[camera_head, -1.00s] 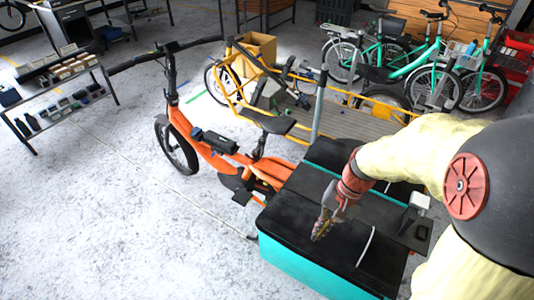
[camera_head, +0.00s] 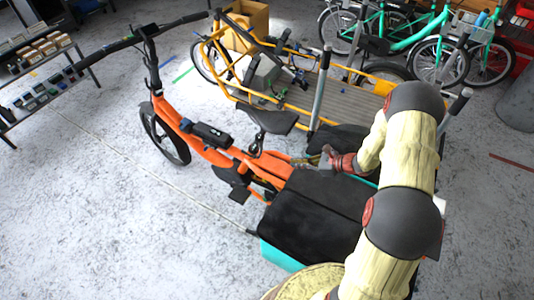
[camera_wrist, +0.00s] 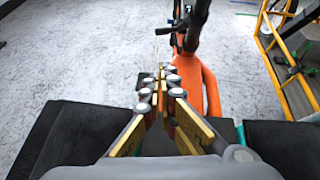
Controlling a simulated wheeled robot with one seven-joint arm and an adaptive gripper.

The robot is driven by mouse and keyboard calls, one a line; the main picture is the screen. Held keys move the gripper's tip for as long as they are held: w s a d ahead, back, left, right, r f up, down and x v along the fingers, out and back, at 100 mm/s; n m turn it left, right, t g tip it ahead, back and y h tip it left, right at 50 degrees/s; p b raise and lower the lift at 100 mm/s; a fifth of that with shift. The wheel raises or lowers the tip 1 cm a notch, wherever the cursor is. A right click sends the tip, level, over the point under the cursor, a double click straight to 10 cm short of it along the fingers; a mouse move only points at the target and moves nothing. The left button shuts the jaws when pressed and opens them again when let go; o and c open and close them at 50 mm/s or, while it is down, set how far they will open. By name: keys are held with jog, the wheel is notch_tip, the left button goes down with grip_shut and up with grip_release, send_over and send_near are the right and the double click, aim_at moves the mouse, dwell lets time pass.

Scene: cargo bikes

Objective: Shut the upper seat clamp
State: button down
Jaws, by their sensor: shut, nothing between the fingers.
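The orange bike (camera_head: 225,153) stands with its black seat (camera_head: 272,120) on a dark seat post (camera_head: 257,145). In the wrist view the dark post (camera_wrist: 196,22) rises from the orange frame (camera_wrist: 211,88), with a small dark lever-like part (camera_wrist: 178,40) at its left side. I cannot tell whether this is the upper clamp, or whether it is open or shut. My gripper (camera_head: 303,160) is shut and empty, behind the seat post and above the front of the black cargo box lid. Its fingers (camera_wrist: 164,88) point toward the post, apart from it.
The black-lidded teal cargo box (camera_head: 281,254) lies under my arm. A yellow-framed cargo bike (camera_head: 335,95) is behind. Teal bikes (camera_head: 420,45) stand at the back right.

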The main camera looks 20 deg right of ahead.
jog(key=a+r+b+x, duration=0.1)
jog(key=b+x, duration=0.3)
jog(key=x, duration=0.9)
jog(key=shift+w+r, duration=0.45)
jog(key=shift+r, duration=0.05)
jog(key=shift+a+m, duration=0.15)
jog(key=shift+m, duration=0.15)
